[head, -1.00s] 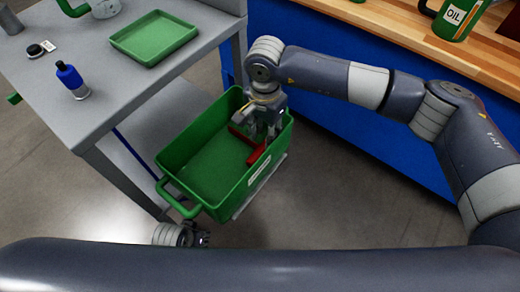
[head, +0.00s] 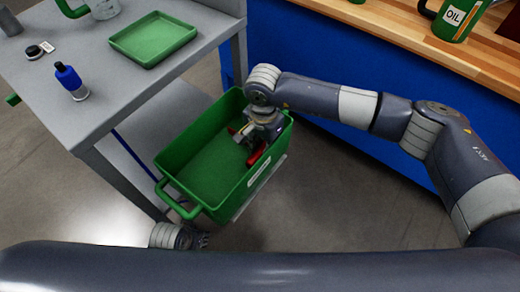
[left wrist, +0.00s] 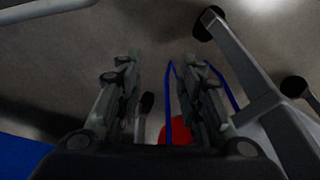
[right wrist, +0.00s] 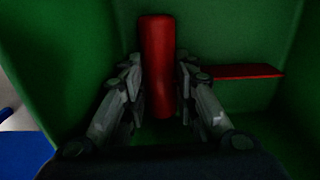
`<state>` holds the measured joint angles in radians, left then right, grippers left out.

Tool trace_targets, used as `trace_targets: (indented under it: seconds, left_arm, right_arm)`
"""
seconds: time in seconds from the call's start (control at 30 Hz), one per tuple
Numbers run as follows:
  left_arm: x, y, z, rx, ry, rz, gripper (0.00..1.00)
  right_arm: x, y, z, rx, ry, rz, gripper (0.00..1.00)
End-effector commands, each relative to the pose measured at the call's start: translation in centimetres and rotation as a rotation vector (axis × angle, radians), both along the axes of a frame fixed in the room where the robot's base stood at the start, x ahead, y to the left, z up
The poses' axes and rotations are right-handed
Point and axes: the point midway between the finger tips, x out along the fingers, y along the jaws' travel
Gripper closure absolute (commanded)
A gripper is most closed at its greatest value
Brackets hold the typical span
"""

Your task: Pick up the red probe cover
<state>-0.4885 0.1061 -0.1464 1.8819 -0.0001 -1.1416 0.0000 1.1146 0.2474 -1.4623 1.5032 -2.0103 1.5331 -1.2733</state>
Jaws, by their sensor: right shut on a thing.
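The red probe cover is a red cylinder (right wrist: 157,45) with a flat red strip (right wrist: 245,72) beside it, inside the green bin. In the head view its red parts (head: 257,155) show partly under my right gripper (head: 255,147), which reaches down into the bin. In the right wrist view my right gripper (right wrist: 158,100) is shut on the red cylinder, with one finger on each side of it. My left gripper (left wrist: 160,75) is open and empty. In the head view my left gripper (head: 203,241) is low, just outside the bin's near end.
The green bin (head: 180,160) stands between a grey table (head: 85,115) and a blue bench with a wooden top (head: 400,32). On the table are a green tray (head: 150,40) and a blue-topped bottle (head: 70,80). An oil can (head: 458,18) stands on the bench.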

Motion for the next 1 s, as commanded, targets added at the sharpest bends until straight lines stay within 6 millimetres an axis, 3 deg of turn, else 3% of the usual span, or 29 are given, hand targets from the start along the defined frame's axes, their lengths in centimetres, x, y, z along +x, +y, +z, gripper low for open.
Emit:
trace_targets:
  seconds: [0.23,0.37,1.0]
  left_arm:
    - [-0.1,0.0,-0.1,0.000,0.001,0.000,0.65]
    - [-0.2,0.1,-0.3,0.001,0.004,0.000,0.65]
    - [-0.9,0.3,-3.4,0.005,0.013,-0.004,0.65]
  right_arm:
    - [0.1,0.0,0.5,0.001,-0.001,0.000,1.00]
    - [0.1,0.0,1.7,0.001,-0.002,0.000,1.00]
    - [0.1,0.0,13.9,0.001,-0.003,0.000,1.00]
